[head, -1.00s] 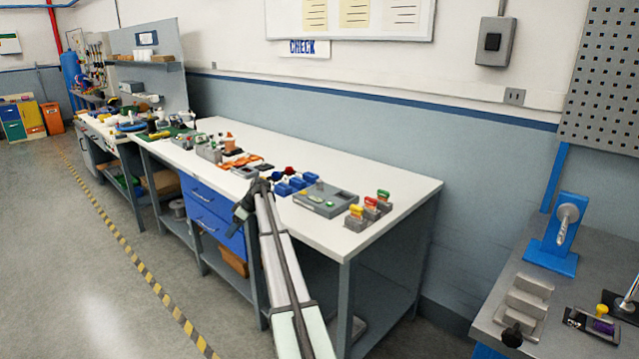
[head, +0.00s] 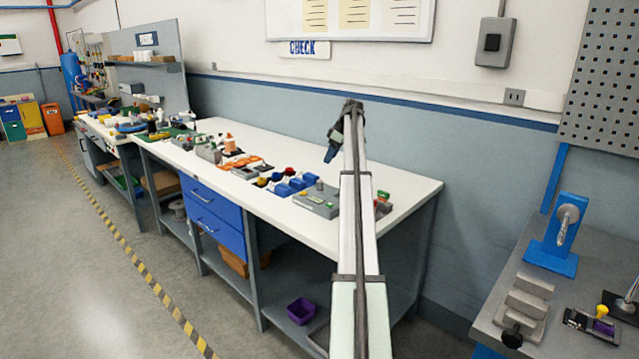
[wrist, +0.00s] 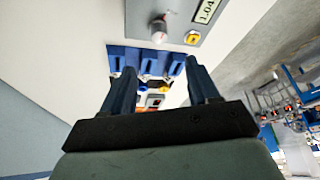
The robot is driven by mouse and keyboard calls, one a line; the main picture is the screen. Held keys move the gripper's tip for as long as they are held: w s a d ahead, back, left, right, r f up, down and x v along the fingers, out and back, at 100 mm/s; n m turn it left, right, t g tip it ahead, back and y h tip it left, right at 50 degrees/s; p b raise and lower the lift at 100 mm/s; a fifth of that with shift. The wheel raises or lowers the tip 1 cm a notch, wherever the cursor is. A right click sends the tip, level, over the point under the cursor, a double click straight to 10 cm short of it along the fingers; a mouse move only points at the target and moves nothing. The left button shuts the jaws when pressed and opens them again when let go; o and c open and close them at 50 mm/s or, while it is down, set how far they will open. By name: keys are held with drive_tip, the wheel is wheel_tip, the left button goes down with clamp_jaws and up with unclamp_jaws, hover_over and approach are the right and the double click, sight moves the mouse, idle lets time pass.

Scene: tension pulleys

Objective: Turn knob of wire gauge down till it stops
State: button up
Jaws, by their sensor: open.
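A grey box (head: 312,208) sits on the white bench near its right end, with a small knob (head: 319,185) standing on it. What looks like the same box (wrist: 150,12) is at the top of the wrist view. I cannot tell for certain which is the gauge's knob. My gripper (head: 331,152) is raised above the bench, pointing down. In the wrist view its two dark blue fingers (wrist: 160,75) are apart, with nothing held between them.
Blue blocks (wrist: 147,62) show beyond my fingertips, beside the grey box; they also stand on the bench (head: 283,190). Coloured blocks at the right end are partly hidden by my arm. The bench top (head: 415,187) is bare along its back right.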

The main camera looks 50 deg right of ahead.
sight(320, 181)
drive_tip(key=x, duration=1.3)
drive_tip(key=shift+w+f, duration=0.1)
drive_tip(key=shift+f, duration=0.2)
drive_tip(key=c, duration=1)
drive_tip(key=shift+c, duration=0.2)
